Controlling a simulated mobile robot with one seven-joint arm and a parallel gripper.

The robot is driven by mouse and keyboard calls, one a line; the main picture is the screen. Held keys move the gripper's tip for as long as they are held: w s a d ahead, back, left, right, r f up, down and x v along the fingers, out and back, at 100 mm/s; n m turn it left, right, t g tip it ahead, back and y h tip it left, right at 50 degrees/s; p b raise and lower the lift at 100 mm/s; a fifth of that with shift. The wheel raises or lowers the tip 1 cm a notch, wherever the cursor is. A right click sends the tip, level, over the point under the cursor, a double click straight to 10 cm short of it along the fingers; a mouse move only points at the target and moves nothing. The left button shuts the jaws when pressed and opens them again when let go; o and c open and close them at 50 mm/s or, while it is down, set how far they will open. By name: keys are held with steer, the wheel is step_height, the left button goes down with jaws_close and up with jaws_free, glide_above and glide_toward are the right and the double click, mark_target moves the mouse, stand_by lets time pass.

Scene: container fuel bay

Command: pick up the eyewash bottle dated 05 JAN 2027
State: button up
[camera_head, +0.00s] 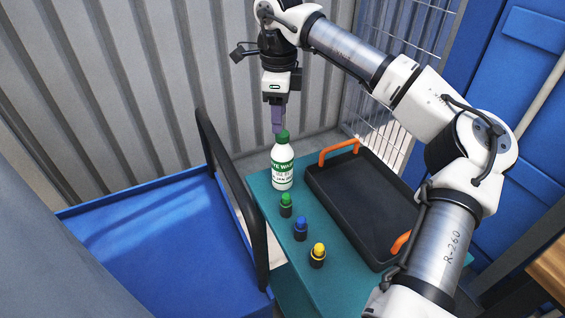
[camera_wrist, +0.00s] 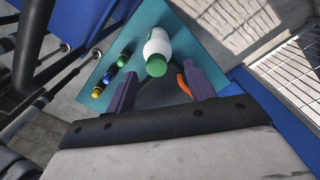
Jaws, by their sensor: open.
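A white eyewash bottle (camera_head: 283,168) with a green cap stands upright at the far left corner of the teal table. Its label has a green band and small print that I cannot read surely. In the wrist view the bottle (camera_wrist: 157,44) shows from above, beyond the fingertips and between their lines. My gripper (camera_head: 278,128) is above the bottle, with its purple fingers near cap height. In the wrist view my gripper (camera_wrist: 155,82) is open, with nothing between its fingers. Whether a finger touches the cap cannot be told.
Green (camera_head: 286,205), blue (camera_head: 301,228) and yellow-topped (camera_head: 318,255) small items stand in a row on the teal table (camera_head: 279,265). A black tray (camera_head: 365,205) with orange handles lies to their right. A dark rail (camera_head: 232,180) and blue cart (camera_head: 160,250) are left.

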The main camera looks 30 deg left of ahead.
mark_target(283, 133)
steer(key=f, duration=0.2)
steer(key=d+f+p, duration=0.1)
steer(key=f, duration=0.1)
steer(key=shift+s+f, duration=0.15)
steer(key=shift+f, duration=0.55)
jaws_close()
